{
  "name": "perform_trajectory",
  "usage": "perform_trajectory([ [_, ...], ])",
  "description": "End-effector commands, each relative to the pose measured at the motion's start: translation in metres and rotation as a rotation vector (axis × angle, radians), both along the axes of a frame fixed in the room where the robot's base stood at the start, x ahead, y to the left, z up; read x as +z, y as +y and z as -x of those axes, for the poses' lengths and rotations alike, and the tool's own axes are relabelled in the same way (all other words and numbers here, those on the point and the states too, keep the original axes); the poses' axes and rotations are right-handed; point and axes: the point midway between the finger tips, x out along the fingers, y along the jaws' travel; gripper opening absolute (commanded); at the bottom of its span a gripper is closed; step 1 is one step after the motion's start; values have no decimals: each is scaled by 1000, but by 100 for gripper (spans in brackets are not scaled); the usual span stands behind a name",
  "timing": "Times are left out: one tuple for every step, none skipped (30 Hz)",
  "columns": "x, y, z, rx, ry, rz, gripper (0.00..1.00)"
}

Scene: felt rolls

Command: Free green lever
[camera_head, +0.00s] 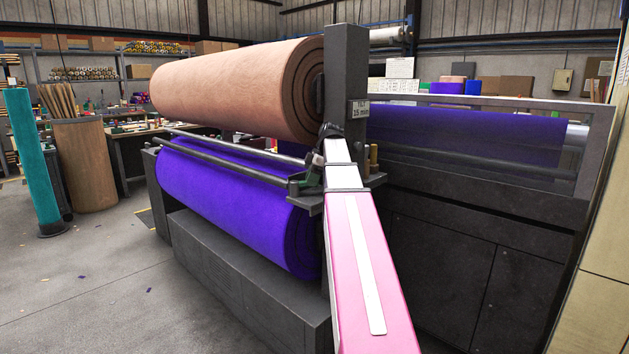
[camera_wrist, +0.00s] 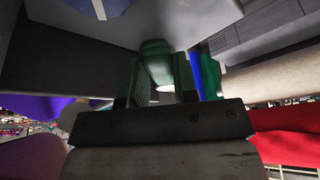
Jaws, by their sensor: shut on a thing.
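In the wrist view the green lever (camera_wrist: 155,62) stands between the two fingers of my gripper (camera_wrist: 158,85). The fingers touch it on both sides and are shut on it. The lever's far end reaches up to a grey surface of the machine. In the head view my gripper (camera_head: 312,172) is at the right end of the machine, beside the dark upright post (camera_head: 346,85) and between the two rolls. The lever is small and dark there, and mostly hidden by my gripper and arm.
A large peach felt roll (camera_head: 235,85) lies above a purple felt roll (camera_head: 230,205), with metal bars (camera_head: 235,155) between them. A second purple sheet (camera_head: 465,135) runs behind a frame on the right.

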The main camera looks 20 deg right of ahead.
Motion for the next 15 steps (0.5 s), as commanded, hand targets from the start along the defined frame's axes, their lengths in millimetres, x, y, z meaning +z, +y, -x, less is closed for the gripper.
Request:
perform_trajectory([
  [0,-1,-1,11,1,5,0],
  [0,-1,-1,16,1,5,0],
  [0,0,-2,22,1,5,0],
  [0,0,-2,26,1,5,0],
  [0,0,-2,29,1,5,0],
  [0,0,-2,32,1,5,0],
  [0,0,-2,35,1,5,0],
  [0,0,-2,36,0,5,0],
  [0,0,-2,39,0,5,0],
  [0,0,-2,40,0,5,0],
  [0,0,-2,40,0,5,0],
  [0,0,-2,40,0,5,0],
  [0,0,-2,40,0,5,0],
  [0,0,-2,40,0,5,0],
  [0,0,-2,40,0,5,0],
])
